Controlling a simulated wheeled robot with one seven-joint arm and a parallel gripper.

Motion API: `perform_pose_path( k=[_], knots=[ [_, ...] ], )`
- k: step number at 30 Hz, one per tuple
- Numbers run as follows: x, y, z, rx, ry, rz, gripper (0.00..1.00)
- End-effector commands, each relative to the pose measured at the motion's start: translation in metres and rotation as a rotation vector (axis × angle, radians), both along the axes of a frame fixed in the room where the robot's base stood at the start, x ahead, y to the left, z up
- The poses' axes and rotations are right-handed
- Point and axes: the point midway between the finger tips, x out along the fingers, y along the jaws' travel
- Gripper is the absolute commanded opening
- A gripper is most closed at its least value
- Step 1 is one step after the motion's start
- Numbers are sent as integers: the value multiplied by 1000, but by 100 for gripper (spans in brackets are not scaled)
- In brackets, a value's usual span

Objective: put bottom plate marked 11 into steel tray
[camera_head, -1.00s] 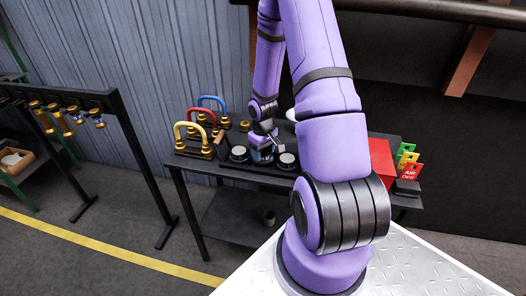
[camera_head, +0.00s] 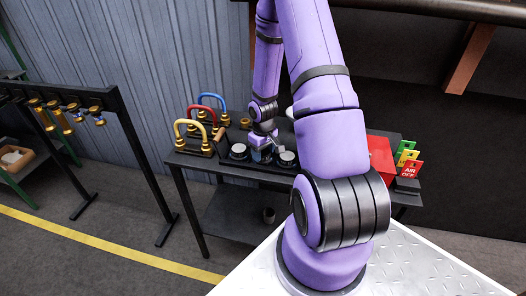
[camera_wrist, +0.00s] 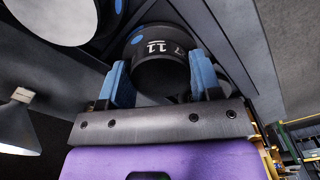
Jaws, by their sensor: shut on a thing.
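The bottom plate marked 11 (camera_wrist: 158,48) is a short black cylinder with white figures and a blue dot. It sits between the blue fingers of my gripper (camera_wrist: 158,66) in the wrist view, and the fingers are shut on it. In the head view my gripper (camera_head: 262,152) is low over the dark table, between two round pieces with pale tops, a left one (camera_head: 239,151) and a right one (camera_head: 287,158). The held plate is mostly hidden there. I cannot make out for certain which surface is the steel tray, or whether the plate touches anything below.
Yellow (camera_head: 190,131), red (camera_head: 203,117) and blue (camera_head: 214,101) handled pieces stand at the table's left. A red box (camera_head: 381,158) and coloured tags (camera_head: 408,158) stand at the right. A black rack (camera_head: 130,130) with brass parts stands left of the table.

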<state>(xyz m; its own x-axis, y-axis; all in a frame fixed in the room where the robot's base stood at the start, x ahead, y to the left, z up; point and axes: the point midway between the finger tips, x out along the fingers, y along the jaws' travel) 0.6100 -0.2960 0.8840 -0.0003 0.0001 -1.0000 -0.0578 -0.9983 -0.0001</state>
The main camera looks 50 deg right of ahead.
Motion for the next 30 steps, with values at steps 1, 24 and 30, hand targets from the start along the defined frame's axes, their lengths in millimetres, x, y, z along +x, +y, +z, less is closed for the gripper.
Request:
perform_pose_path(
  k=[1, 24, 30],
  knots=[
    [0, 0, 0, 0, -1, 0, 25],
    [0, -1, 31, -1, -3, -1, 88],
    [1, -1, 66, -2, -4, -1, 88]
  ],
)
